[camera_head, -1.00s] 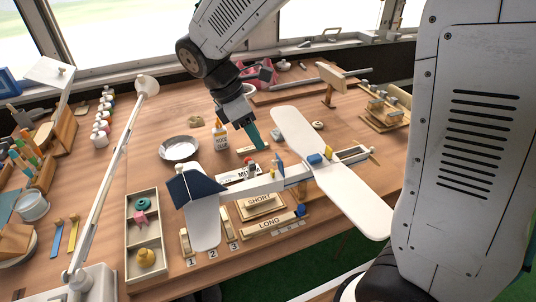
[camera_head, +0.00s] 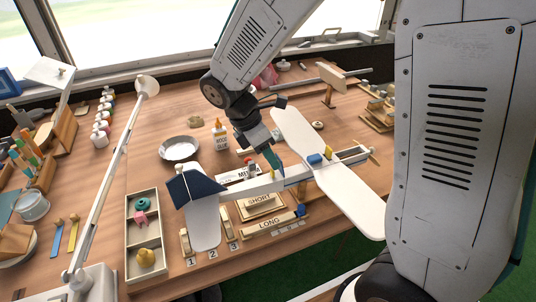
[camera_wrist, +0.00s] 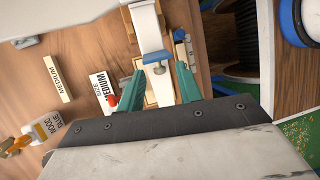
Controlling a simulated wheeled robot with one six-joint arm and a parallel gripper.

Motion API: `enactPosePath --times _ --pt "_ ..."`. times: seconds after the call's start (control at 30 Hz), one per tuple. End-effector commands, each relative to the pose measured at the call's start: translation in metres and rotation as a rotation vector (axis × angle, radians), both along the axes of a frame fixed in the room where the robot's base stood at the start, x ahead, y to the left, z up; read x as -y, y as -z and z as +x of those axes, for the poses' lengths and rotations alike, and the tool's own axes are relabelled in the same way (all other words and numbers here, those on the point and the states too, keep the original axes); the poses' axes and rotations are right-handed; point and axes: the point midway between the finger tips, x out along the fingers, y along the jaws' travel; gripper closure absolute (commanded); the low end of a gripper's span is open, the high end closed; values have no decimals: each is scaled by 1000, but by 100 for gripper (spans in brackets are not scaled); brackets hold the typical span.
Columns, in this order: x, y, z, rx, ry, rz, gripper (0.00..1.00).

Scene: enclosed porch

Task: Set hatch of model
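The model airplane (camera_head: 238,189) lies on the bench with white wings, a pale fuselage and a dark blue tail. A blue block (camera_head: 314,160) sits at the wing joint. My gripper (camera_head: 277,168) is over the middle of the fuselage, behind the wing. Nothing is visibly gripped. I cannot tell which part is the hatch; the fingers hide some of the fuselage in the head view.
A glue bottle (camera_head: 220,135) and a metal bowl (camera_head: 179,148) stand behind the model. SHORT (camera_head: 259,202) and LONG (camera_head: 270,222) labelled holders lie in front. A divided tray (camera_head: 128,235) is at left. The bench behind the bowl is mostly clear.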

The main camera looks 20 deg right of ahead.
Motion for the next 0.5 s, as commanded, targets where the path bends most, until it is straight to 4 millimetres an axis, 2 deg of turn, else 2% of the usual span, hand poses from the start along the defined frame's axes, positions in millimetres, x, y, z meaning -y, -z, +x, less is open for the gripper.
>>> enactPosePath --times 0.07,0.2,0.5 --pt "0 0 0 0 0 0 65" --pt "0 0 0 0 0 0 100" --pt "1 -1 0 2 1 13 100"
